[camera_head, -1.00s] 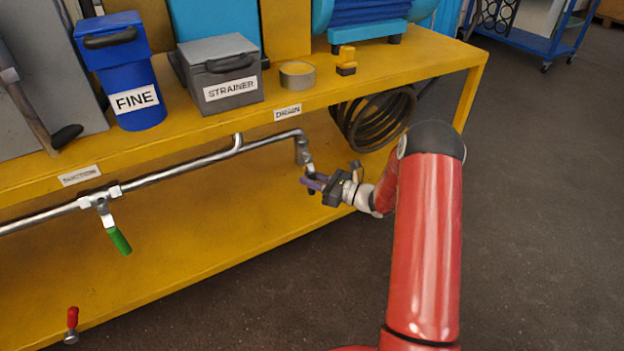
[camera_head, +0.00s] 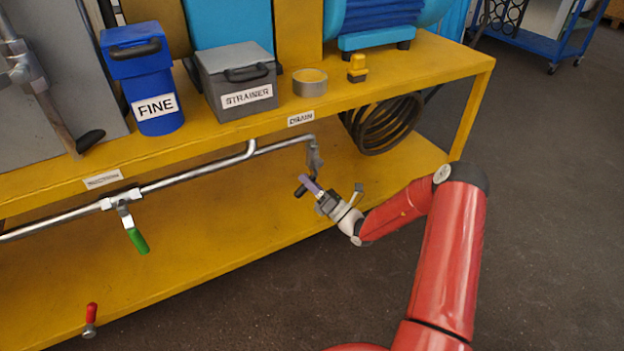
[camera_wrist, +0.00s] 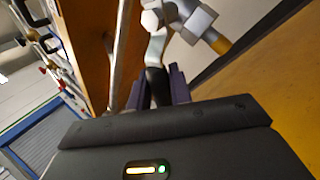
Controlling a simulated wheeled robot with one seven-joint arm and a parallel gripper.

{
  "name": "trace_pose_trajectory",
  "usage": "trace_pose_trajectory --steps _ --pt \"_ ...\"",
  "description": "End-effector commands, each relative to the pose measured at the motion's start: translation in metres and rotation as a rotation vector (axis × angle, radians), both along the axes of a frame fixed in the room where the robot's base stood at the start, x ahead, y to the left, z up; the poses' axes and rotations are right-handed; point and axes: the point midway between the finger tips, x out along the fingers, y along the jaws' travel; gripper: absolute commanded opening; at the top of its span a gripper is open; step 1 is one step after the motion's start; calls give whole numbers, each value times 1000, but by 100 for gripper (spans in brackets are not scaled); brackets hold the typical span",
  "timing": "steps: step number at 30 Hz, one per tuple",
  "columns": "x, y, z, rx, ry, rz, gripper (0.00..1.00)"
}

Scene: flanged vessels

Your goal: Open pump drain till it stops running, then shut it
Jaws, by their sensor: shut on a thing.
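The drain valve (camera_head: 315,156) hangs at the right end of the silver pipe, below the DRAIN label (camera_head: 301,118). Its black-gripped lever (camera_wrist: 157,86) sits between my purple fingers in the wrist view. My gripper (camera_head: 311,186) is shut on this lever and points up and left. In the wrist view my gripper (camera_wrist: 157,92) is close below the silver valve body (camera_wrist: 182,18), which has a brass-coloured end (camera_wrist: 221,45). I make out no running liquid. The fingers partly hide the lever in the head view.
A green-handled valve (camera_head: 136,238) is on the same pipe to the left, and a red-handled one (camera_head: 91,314) is low. The yellow bench (camera_head: 225,137) overhangs the pipe. A coiled hose (camera_head: 385,124) hangs right of the drain.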

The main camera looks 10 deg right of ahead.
Motion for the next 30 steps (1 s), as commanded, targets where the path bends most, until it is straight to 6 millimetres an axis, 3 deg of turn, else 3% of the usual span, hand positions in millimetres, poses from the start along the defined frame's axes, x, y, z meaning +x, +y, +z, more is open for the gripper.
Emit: trace_pose_trajectory --steps 15,30 --pt "-4 12 28 452 147 -3 0" --pt "-4 13 40 683 221 -2 0"
